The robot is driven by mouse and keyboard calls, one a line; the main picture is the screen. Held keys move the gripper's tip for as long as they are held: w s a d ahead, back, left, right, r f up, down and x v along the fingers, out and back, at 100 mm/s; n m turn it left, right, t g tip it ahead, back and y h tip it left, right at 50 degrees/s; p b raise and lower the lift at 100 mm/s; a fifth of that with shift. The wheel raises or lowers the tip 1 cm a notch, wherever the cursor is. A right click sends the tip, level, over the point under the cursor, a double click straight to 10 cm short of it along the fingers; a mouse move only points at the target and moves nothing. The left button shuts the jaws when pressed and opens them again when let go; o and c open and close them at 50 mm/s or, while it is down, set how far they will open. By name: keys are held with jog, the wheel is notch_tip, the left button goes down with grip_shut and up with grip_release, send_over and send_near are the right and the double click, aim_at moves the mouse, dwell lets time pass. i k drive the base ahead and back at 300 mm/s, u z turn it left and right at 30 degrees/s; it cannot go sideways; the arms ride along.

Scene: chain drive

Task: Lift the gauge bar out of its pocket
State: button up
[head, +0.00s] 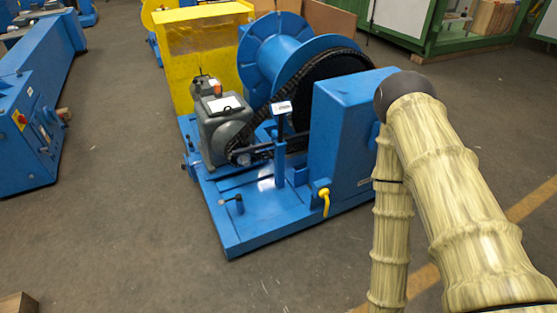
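I cannot make out the gauge bar for certain. A yellow hooked piece (325,201) sits at a small blue holder (319,186) on the front side of the blue machine base (245,235); it may be the gauge bar's end in its pocket, but I cannot tell. My sleeved arm fills the right side, bent at a dark joint, with one part running down and out at the bottom edge. My gripper is not in view, so its state and distance to the yellow piece are hidden.
The base carries a grey gearbox motor (222,130), a black chain (292,92), a blue drum (275,60), a blue housing (345,130) and a post with a small display (282,107). A yellow guard (205,55) stands behind. Floor in front (130,240) is clear.

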aim_at(280, 109)
jog(key=u, duration=0.5)
jog(key=i, duration=1.75)
jog(key=z, duration=0.85)
